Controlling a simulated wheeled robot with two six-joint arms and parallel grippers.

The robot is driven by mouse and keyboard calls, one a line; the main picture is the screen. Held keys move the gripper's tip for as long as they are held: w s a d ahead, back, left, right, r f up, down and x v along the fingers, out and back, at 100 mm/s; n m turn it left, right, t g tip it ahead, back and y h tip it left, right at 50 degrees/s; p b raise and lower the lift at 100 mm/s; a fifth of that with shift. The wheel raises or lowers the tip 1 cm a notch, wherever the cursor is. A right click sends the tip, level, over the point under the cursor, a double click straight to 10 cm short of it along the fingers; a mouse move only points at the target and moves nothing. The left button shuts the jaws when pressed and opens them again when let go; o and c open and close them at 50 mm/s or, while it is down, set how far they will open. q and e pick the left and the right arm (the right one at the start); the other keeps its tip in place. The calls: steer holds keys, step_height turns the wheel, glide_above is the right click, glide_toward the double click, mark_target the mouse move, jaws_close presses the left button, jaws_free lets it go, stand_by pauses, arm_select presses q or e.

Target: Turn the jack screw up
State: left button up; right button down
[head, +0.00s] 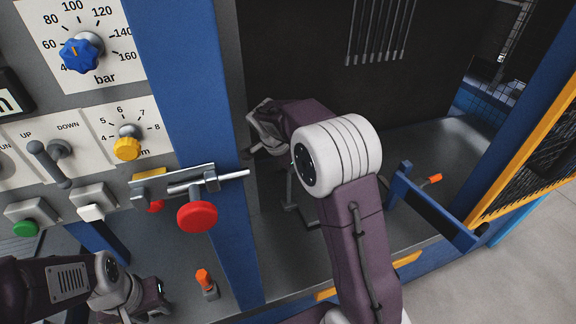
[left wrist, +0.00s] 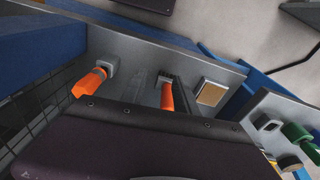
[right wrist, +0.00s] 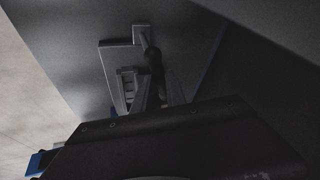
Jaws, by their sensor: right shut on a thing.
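My right gripper (head: 264,135) reaches into the dark bay of the blue-framed machine. In the right wrist view its fingers (right wrist: 153,92) are shut on a dark crank handle (right wrist: 153,60), which hangs from a grey block (right wrist: 139,36) and seems to belong to the jack screw. The screw itself is hidden, and my right arm covers much of the bay in the head view. My left gripper (head: 150,299) is low at the left, near an orange-handled lever (head: 203,279). The left wrist view shows two orange handles (left wrist: 168,96); the jaw opening is unclear there.
A control panel with a blue knob (head: 80,52), yellow knob (head: 127,148) and green button (head: 25,228) is on the left. A red knob (head: 197,216) sticks out by the blue post (head: 190,100). A blue bracket (head: 436,212) and yellow-edged guard (head: 520,160) stand right.

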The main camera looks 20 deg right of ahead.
steer(key=c, duration=1.4)
jaws_free()
steer(key=shift+a, duration=0.1)
steer(key=shift+o, duration=0.2)
steer(key=shift+r, duration=0.1)
steer(key=p+v, duration=0.1)
steer(key=v, duration=0.8)
